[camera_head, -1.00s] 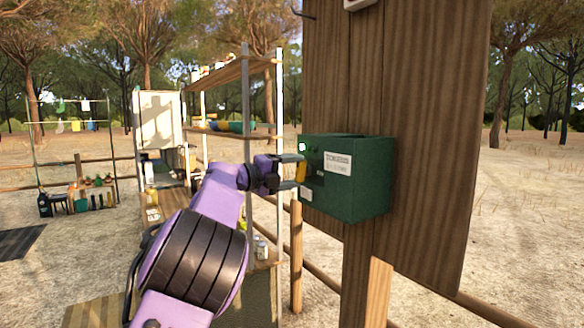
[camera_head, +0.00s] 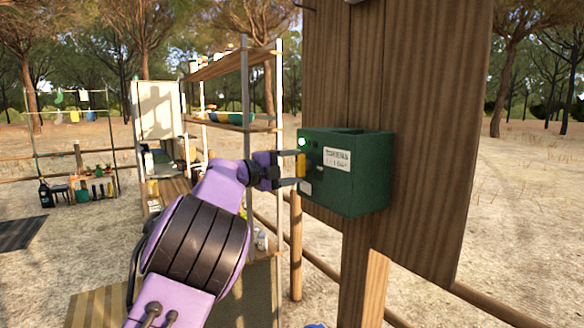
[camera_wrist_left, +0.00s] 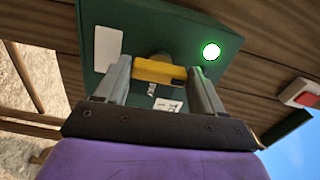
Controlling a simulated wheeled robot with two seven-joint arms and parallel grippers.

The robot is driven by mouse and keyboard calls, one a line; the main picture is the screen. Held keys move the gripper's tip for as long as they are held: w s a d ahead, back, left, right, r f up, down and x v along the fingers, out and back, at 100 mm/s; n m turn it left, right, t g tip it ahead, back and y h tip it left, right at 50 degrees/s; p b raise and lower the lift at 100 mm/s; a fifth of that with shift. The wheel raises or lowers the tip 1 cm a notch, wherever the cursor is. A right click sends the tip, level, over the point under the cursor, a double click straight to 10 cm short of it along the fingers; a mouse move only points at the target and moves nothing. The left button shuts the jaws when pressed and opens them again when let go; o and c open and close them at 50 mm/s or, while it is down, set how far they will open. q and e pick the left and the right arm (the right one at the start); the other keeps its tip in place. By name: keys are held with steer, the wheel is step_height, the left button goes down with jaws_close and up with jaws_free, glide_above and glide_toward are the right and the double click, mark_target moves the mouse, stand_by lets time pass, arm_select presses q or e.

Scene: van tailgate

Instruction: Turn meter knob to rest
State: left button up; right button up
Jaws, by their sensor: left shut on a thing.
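The meter is a green box (camera_head: 350,190) fixed to a wooden post panel, with a white label and a lit green lamp on its face. Its yellow knob (camera_head: 301,165) sticks out of the front face. My left gripper (camera_head: 290,168) reaches it from the left and is shut on the knob. In the left wrist view the yellow knob (camera_wrist_left: 158,71) lies as a bar between the two grey fingers (camera_wrist_left: 160,82), with the green lamp (camera_wrist_left: 211,51) beside it. My right gripper is out of view.
The wooden panel (camera_head: 430,130) stands right behind the box. A shelf rack (camera_head: 230,68) stands behind my left arm. In the wrist view a red switch on a white plate (camera_wrist_left: 301,93) shows at the right. Open sandy ground lies to the right.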

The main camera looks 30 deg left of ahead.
arm_select(q)
steer(key=o, duration=1)
steer(key=shift+a+f, duration=0.1)
steer(key=shift+o, duration=0.2)
steer(key=b+v, duration=0.5)
steer(key=v, duration=0.5)
steer(key=shift+s, duration=0.25)
steer(key=shift+a, duration=0.1)
